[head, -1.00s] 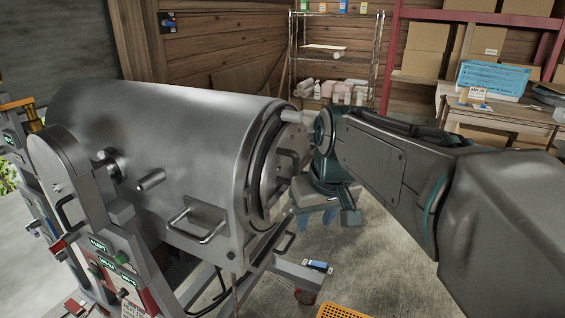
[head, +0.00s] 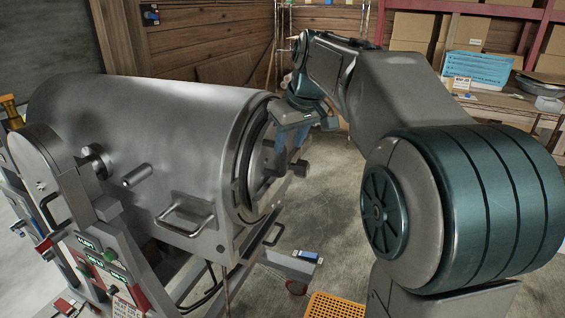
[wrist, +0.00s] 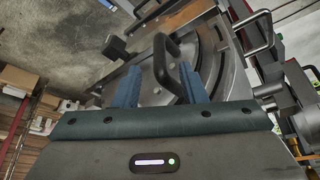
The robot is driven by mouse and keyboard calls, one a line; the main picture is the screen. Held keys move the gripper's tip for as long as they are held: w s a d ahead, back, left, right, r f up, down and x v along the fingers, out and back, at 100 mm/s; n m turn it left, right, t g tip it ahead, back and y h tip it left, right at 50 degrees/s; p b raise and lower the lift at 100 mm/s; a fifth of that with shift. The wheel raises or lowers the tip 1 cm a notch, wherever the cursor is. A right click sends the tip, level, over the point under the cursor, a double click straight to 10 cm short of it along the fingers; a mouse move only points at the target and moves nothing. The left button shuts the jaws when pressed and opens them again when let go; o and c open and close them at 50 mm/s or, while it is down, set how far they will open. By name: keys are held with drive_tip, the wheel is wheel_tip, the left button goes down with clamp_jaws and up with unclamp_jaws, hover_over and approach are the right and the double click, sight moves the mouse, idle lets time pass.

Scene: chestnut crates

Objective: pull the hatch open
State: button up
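The hatch is the round metal end door (head: 258,160) of the large steel drum (head: 150,140), on the drum's right end; it looks closed. In the wrist view its grey plate (wrist: 208,55) fills the upper middle, with a dark bar handle (wrist: 168,68) standing out from it. My gripper (wrist: 160,80) has two blue fingers spread apart, one on either side of the handle in the picture. I cannot tell whether they touch it. In the head view my gripper (head: 290,145) is in front of the hatch, partly hidden by my wrist.
A second handle (head: 188,218) is on the drum's side. Control posts with buttons (head: 105,258) stand at the left. An orange crate (head: 333,307) lies on the floor at the front. A workbench with a blue crate (head: 478,68) is at the back right.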

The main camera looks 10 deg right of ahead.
sight(285, 156)
drive_tip(key=x, duration=0.7)
drive_tip(key=shift+a+f, duration=0.1)
drive_tip(key=shift+f, duration=0.25)
clamp_jaws()
